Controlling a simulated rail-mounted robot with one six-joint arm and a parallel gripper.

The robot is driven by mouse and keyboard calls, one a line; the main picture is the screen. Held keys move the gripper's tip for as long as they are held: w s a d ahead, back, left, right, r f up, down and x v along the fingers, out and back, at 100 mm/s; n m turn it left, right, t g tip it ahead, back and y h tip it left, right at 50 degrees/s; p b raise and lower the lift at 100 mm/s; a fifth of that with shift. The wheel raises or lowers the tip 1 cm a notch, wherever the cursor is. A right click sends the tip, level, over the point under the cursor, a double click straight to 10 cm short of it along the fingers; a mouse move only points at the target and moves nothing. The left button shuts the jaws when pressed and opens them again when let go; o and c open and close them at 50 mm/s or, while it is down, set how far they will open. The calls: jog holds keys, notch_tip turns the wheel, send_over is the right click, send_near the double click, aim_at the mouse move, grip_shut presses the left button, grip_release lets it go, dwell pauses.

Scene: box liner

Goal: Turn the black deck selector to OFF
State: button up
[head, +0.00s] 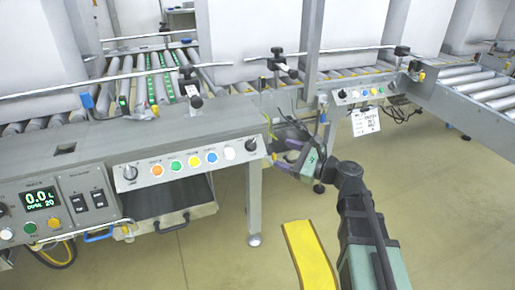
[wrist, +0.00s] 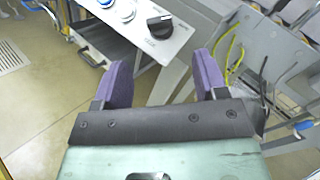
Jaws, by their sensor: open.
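A black rotary selector (head: 250,144) sits at the right end of the grey button panel. It also shows in the wrist view (wrist: 160,27), at the top middle, beyond and between my fingertips. My gripper (head: 277,153) is open and empty just right of the right-hand selector. Its purple fingers (wrist: 160,65) stand apart and do not touch the knob.
Orange, green, yellow, blue and white buttons (head: 193,161) line the panel between the knobs. A table leg (head: 254,205) stands below. Roller conveyors (head: 480,88) and a second control panel (head: 358,94) are behind. The floor in front is mostly open.

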aim_at(254, 144)
jog(key=x, duration=0.9)
jog(key=shift+w+a, duration=0.15)
jog(key=shift+a, duration=0.25)
jog(key=shift+c, duration=0.2)
jog(key=c, duration=0.9)
